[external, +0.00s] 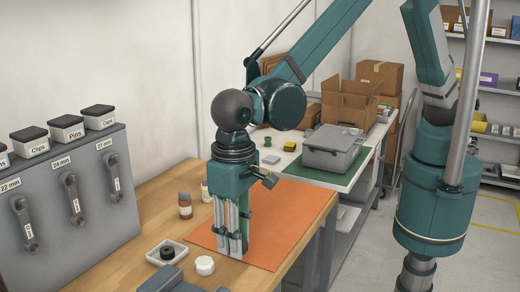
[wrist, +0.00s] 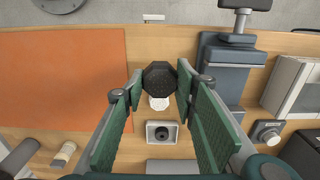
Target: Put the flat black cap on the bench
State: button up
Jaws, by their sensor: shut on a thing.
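The flat black cap (wrist: 160,78), dark and eight-sided, sits between my fingertips in the wrist view. My gripper (wrist: 160,82) is shut on it, with a green pad at each side. In the external view my gripper (external: 233,246) points down near the left edge of the orange mat, and the cap cannot be made out there. The wooden bench (external: 158,205) lies below; its bare wood also shows in the wrist view (wrist: 112,152). I cannot tell whether the cap touches the bench.
A white round lid (external: 205,265) and a white tray (external: 165,252) holding a black ring stand on the bench near my gripper. Brown bottles (external: 185,206) stand behind. The orange mat (external: 295,215) is clear. A grey cabinet (external: 75,190) stands left.

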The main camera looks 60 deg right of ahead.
send_over(238, 283)
jog(key=shift+f, duration=3.15)
jog(key=shift+f, duration=0.1)
jog(key=shift+f, duration=1.75)
jog(key=shift+f+b, duration=0.15)
jog(key=shift+b, duration=0.15)
jog(key=o, duration=0.9)
jog(key=shift+c, duration=0.2)
jog(key=shift+r, duration=0.2)
notch_tip(238, 283, up, 12)
jog(key=shift+f+p, duration=0.1)
jog(key=shift+p, duration=0.2)
